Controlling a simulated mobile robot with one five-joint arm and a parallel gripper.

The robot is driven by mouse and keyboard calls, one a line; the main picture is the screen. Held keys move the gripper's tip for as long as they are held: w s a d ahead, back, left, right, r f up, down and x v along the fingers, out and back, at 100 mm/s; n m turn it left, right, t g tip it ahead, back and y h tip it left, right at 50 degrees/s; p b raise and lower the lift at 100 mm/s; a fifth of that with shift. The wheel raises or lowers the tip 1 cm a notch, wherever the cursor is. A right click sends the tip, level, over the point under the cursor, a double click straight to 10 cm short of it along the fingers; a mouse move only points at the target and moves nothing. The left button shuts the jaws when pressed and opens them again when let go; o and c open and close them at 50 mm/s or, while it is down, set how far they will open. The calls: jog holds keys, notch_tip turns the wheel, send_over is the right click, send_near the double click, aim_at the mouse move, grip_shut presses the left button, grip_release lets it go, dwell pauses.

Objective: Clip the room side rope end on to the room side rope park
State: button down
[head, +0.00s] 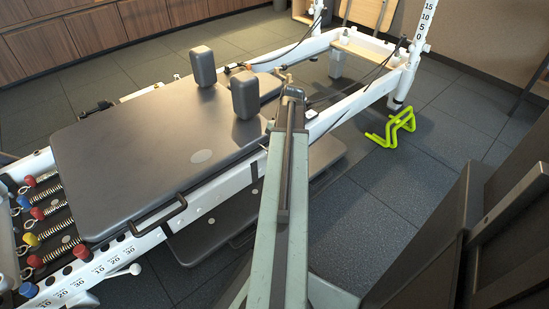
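The reformer has a white frame (345,112) and a dark padded carriage (140,150) with two upright shoulder rests. One dark rope (300,45) runs from the far post to small orange and dark fittings (240,67) behind the shoulder rests. Another dark rope (350,90) runs from the nearer post toward the end of my arm. Its end is hidden or too small to make out there. I cannot tell which fitting is the room side rope park. My gripper (284,77) is at the far end of my arm, beside the right shoulder rest; its fingers are too small to read.
Colored springs (45,212) lie at the frame's left end. A yellow-green stand (391,126) is on the floor right of the frame. Dark furniture (480,240) fills the lower right.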

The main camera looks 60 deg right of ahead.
jog(key=shift+f, duration=0.3)
jog(key=c, duration=0.8)
grip_release()
jog(key=shift+r, duration=0.1)
jog(key=p+v, duration=0.5)
jog(key=shift+d+r, duration=0.15)
jog(key=shift+r, duration=0.2)
